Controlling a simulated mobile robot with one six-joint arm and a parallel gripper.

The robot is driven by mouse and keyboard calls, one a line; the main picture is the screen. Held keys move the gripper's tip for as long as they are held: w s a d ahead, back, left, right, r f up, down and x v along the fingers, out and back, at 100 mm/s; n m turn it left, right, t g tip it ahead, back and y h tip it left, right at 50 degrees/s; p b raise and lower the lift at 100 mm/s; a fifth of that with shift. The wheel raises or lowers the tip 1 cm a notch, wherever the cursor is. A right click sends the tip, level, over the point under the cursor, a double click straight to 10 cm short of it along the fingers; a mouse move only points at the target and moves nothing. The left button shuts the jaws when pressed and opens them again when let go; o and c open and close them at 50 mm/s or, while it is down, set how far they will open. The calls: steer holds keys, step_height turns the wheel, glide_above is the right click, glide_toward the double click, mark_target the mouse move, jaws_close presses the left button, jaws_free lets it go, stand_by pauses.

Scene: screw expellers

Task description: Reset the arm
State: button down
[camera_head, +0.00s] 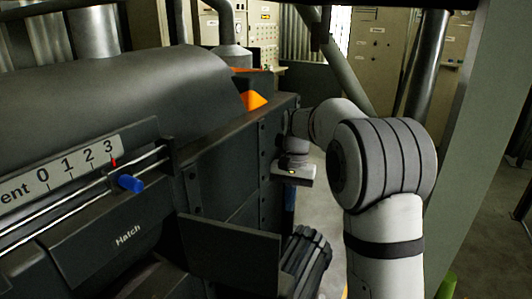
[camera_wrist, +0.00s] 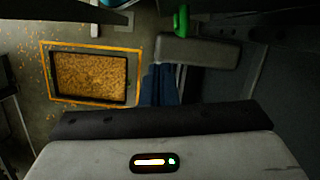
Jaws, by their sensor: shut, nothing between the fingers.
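My arm (camera_head: 385,160) rises at the right of the head view and bends left toward the dark machine. My gripper (camera_head: 292,172) hangs at its end beside the machine's right end wall, with nothing held. It is shut; the fingertips are small and hard to make out. A grey housing with a lit indicator (camera_wrist: 152,161) fills the bottom of the wrist view.
The dark screw expeller (camera_head: 120,110) fills the left, with a 0-to-3 scale, a blue knob (camera_head: 130,183) and a hatch (camera_head: 128,235). A grain-filled tray (camera_wrist: 90,78) lies on the floor. A green post (camera_head: 447,286) stands lower right.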

steer(key=s+d+r+n+t, duration=0.1)
steer(key=s+d+r+t, duration=0.1)
steer(key=s, duration=0.5)
steer(key=s+d+r+n+t, duration=0.1)
steer(key=s+r, duration=0.1)
steer(key=s, duration=0.6)
steer(key=s+d+f+n+t, duration=0.2)
steer(key=s+f, duration=0.2)
steer(key=s, duration=0.8)
steer(key=shift+d+t+h, duration=0.2)
steer(key=shift+t+h, duration=0.2)
